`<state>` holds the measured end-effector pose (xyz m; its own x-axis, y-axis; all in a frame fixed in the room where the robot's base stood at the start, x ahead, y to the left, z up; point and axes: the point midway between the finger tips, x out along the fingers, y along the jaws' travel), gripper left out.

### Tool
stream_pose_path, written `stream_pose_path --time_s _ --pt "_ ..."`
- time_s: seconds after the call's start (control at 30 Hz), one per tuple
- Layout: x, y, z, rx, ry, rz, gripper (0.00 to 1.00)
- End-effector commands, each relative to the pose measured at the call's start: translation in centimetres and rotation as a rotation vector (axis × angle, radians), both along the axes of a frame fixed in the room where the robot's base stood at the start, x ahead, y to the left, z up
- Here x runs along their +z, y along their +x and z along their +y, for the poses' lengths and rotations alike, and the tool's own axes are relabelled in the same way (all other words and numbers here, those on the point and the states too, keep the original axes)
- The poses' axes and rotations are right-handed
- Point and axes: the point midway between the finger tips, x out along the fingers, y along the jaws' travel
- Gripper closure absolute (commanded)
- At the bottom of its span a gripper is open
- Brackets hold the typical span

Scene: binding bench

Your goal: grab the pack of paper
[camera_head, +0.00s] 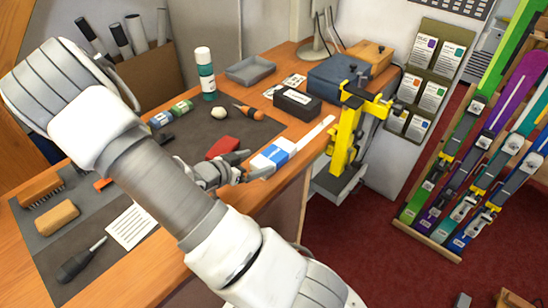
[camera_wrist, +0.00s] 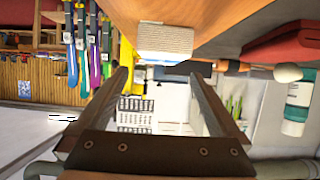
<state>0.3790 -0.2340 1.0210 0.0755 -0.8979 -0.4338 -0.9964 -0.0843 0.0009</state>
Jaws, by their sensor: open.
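The pack of paper (camera_head: 267,159), white with a blue band, lies on the wooden bench close to its right edge. In the wrist view the pack (camera_wrist: 165,38) shows its pale, layered side just beyond the fingertips, at the top middle. My gripper (camera_head: 259,165) is beside the near-left end of the pack in the head view. In the wrist view my gripper (camera_wrist: 160,75) has its two fingers well apart, with nothing held between them. Whether a finger touches the pack cannot be told.
A dark red object (camera_head: 222,148) lies left of the pack. A black box (camera_head: 297,102) lies behind it, and a yellow clamp-like tool (camera_head: 346,130) stands off the bench's right edge. A teal bottle (camera_head: 206,75) stands farther back. Carpet (camera_head: 350,240) lies right of the bench.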

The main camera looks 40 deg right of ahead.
Motion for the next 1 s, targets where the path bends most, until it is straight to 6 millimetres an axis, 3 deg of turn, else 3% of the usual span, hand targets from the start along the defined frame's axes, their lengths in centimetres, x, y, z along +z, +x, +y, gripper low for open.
stream_pose_path --time_s 0.1,0.37,0.63,0.97,1.0 --pt "-0.8 0.1 -1.8 -0.003 -0.001 0.001 0.00" --pt "-1.6 0.3 -3.3 -0.001 0.000 0.000 0.00" --pt "-3.3 0.7 -6.6 -0.002 0.000 0.001 0.00" --pt "-3.7 0.9 -7.2 0.001 0.001 0.000 0.00" --pt "-3.7 0.9 -7.2 0.001 0.001 0.000 0.05"
